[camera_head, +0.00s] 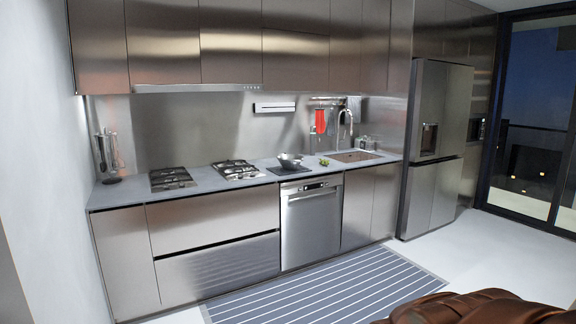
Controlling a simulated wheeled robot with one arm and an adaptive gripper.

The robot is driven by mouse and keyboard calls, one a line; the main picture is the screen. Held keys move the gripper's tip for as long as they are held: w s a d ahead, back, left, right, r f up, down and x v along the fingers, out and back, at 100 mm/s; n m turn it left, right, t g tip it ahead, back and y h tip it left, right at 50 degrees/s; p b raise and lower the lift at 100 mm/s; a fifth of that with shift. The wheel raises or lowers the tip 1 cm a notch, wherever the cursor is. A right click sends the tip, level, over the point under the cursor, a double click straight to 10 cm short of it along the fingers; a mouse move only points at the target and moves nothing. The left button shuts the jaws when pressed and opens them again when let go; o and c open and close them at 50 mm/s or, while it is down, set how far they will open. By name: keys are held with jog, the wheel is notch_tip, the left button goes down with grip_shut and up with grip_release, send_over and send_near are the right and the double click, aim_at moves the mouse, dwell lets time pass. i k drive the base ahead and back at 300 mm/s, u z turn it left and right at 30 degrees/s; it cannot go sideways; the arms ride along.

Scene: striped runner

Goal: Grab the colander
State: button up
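A small grey metal bowl-shaped thing, which looks like the colander (290,160), sits on the kitchen counter. It is right of the gas burners and above the dishwasher. A dark flat mat or board (284,171) lies at its base; I cannot tell whether the colander rests on it. The colander is too small in view to make out its holes. My gripper is not in view.
The grey counter (215,181) holds two gas hobs (172,178), a small green item (324,162) and a sink (354,156). A striped runner (325,288) lies before the dishwasher (310,225). A brown leather seat (480,308) fills the lower right. The floor near the fridge (437,150) is clear.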

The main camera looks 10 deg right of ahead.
aim_at(290, 163)
jog(key=k, duration=0.55)
jog(key=z, duration=0.5)
jog(key=i, duration=1.05)
jog(key=z, duration=0.7)
jog(key=i, duration=2.2)
jog(key=z, duration=0.2)
jog(key=i, duration=2)
jog(key=u, duration=0.55)
jog(key=i, duration=1.15)
jog(key=u, duration=1.85)
jog(key=i, duration=1)
jog(key=u, duration=0.95)
jog(key=i, duration=0.6)
